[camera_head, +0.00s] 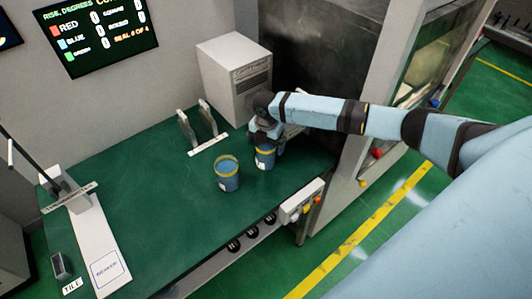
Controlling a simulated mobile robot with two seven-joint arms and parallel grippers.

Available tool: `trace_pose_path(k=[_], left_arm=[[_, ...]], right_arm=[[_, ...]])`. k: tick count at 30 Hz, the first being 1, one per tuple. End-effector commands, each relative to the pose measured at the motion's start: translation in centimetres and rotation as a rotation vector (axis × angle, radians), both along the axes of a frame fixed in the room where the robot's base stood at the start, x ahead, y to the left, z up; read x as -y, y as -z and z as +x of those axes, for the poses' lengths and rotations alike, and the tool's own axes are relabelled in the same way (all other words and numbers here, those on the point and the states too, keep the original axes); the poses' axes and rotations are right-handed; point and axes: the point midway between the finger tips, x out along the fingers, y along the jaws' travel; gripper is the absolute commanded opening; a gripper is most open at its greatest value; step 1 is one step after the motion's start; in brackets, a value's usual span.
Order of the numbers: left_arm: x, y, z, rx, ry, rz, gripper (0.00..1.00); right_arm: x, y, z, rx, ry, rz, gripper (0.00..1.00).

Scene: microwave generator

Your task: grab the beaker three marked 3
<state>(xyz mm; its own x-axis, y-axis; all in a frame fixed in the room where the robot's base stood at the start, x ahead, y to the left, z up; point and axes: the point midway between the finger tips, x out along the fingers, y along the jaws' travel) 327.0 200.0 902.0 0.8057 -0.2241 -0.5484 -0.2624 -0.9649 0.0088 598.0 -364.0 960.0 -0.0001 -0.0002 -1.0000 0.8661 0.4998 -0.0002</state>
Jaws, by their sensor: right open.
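Two blue beakers with yellow rims are on the green table. One beaker (227,175) stands upright and clear of the gripper, its open top and a pale label showing. The other beaker (264,159) stands a little behind it to the right, directly under my right gripper (265,146). The gripper points down at this beaker with open jaws and hides part of its top; I cannot tell whether the fingers touch it. The numbers on both labels are too small to read. My left gripper is not in view.
A grey-white box (234,80) stands behind the gripper. Two upright plates (197,123) stand left of it. A white strip marked BEAKER (98,240) lies at the left of the green table (165,200). Coloured buttons (306,206) are at the front edge. The table's middle is clear.

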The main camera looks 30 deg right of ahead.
Motion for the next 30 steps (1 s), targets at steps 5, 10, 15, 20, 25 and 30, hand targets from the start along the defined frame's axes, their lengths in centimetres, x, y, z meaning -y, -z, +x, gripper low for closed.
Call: trace_pose_path(k=[5,10,15,20,25,30], left_arm=[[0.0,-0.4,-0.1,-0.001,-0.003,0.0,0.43],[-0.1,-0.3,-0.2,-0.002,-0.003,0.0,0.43],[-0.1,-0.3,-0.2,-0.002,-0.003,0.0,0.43],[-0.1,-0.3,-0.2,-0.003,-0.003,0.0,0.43],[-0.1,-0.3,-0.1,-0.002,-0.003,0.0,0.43],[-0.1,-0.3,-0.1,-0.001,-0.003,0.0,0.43]], right_arm=[[0.0,1.8,-0.1,-0.001,-0.001,0.0,1.0],[0.0,2.0,0.0,0.0,-0.001,-0.001,1.0],[0.0,2.0,0.0,0.0,-0.001,0.0,0.77],[0.0,2.0,0.0,0.0,-0.001,0.0,0.4],[0.0,1.9,0.0,0.001,0.0,0.0,0.36],[0.0,1.6,0.1,0.002,-0.001,0.001,0.36]])
